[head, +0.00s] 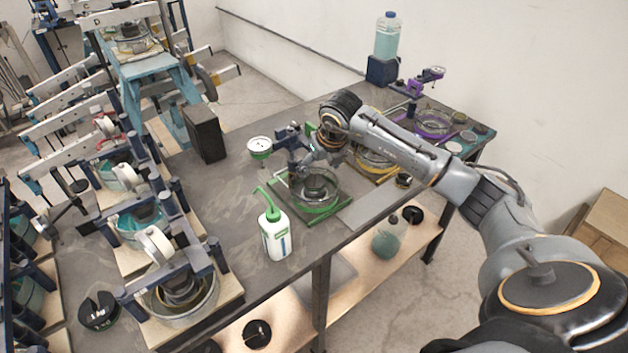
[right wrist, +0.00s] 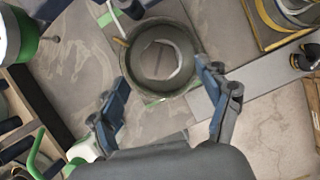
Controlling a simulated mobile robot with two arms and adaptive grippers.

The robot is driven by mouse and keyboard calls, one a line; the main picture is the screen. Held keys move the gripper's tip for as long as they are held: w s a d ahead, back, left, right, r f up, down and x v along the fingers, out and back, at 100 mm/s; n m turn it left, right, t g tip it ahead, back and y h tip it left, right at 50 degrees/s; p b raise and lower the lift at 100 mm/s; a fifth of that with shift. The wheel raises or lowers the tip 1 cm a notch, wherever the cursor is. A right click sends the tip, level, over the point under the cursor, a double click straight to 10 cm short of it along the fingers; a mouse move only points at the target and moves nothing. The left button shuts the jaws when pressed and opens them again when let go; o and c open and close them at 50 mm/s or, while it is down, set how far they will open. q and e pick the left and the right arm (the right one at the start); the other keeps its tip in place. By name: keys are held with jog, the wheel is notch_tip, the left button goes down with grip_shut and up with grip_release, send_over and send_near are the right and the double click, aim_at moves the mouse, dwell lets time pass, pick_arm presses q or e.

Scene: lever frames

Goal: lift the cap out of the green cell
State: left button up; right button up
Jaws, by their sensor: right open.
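The green cell (head: 322,209) stands on the grey bench, a clear round vessel on a green-edged base. A dark round cap (head: 316,181) sits inside it, partly hidden. In the right wrist view a dark round rim with a grey slotted disc in it, which looks like the cap (right wrist: 160,62), lies ahead of my fingers. My right gripper (head: 312,164) is above the cell. In the right wrist view its two blue fingers (right wrist: 162,94) are spread apart with nothing between the tips. Whether a finger touches the cell cannot be told. My left gripper is not in view.
A white bottle with a green spout (head: 276,238) stands in front of the cell. A yellow-rimmed cell (head: 374,162) and a purple cell (head: 432,124) stand to the right. A dark block (head: 204,135) stands at the back left. Several lever frames crowd the left side.

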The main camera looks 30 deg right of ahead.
aim_at(314, 180)
jog(key=shift+w+a+f+p, duration=0.1)
jog(key=shift+a+f+p, duration=0.1)
jog(key=shift+f+p, duration=0.6)
jog(key=p+x, duration=0.1)
jog(key=x, duration=0.1)
jog(key=shift+w+f, duration=0.15)
jog(key=shift+f, duration=0.1)
jog(key=shift+w+f, duration=0.1)
jog(key=shift+f, duration=0.2)
jog(key=shift+w+f, duration=0.1)
jog(key=shift+f, duration=0.05)
jog(key=shift+c, duration=0.2)
jog(key=c, duration=1.5)
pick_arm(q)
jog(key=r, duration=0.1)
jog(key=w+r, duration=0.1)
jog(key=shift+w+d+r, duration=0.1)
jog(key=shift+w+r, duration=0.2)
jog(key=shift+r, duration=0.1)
pick_arm(e)
jog(key=shift+o, duration=0.2)
